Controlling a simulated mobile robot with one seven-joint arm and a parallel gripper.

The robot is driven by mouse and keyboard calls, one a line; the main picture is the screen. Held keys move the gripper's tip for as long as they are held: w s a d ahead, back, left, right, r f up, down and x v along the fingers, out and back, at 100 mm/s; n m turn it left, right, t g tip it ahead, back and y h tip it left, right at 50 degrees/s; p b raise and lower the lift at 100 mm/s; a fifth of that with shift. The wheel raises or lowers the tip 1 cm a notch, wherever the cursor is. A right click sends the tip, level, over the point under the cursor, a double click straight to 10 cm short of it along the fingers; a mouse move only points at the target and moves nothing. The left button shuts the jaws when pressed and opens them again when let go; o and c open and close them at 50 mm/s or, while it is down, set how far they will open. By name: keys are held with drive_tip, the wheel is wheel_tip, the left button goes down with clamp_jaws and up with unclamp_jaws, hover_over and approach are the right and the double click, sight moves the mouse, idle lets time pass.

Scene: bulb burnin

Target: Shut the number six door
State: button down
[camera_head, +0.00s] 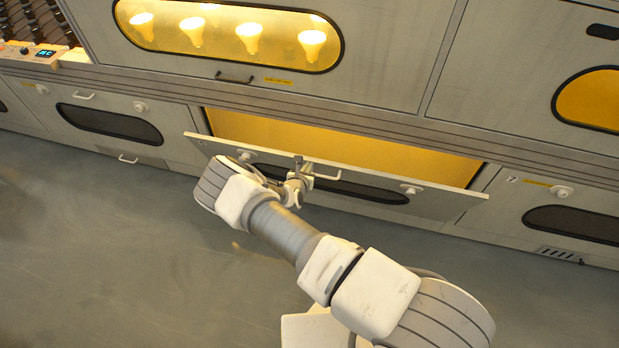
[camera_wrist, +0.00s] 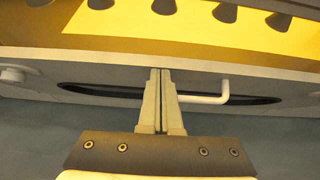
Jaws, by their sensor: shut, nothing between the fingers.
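The open door (camera_head: 445,199) is a pale grey flap with a dark oval window, tilted out from its compartment. A yellow interior (camera_head: 340,133) shows above its upper edge. No number is readable on it; the door to its right is marked 7. Its bar handle (camera_head: 326,177) is also in the wrist view (camera_wrist: 225,92), just right of my fingers. My gripper (camera_head: 298,163) is shut and empty at the outer face of the door, left of the handle. In the wrist view the fingertips (camera_wrist: 161,72) reach the door's upper edge; I cannot tell whether they touch.
A closed door (camera_head: 110,122) lies to the left and door 7 (camera_head: 503,217) to the right. Above is a window with several lit bulbs (camera_head: 250,36). A control panel (camera_head: 30,52) stands at upper left. The grey floor (camera_head: 110,270) in front is clear.

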drive_tip(key=w+d+r+b, duration=0.1)
drive_tip(key=w+d+r, duration=0.1)
drive_tip(key=w, duration=0.6)
drive_tip(key=shift+w+d+r+g+b, duration=0.15)
drive_tip(key=shift+d+r+g+b, duration=0.15)
drive_tip(key=shift+d, duration=0.2)
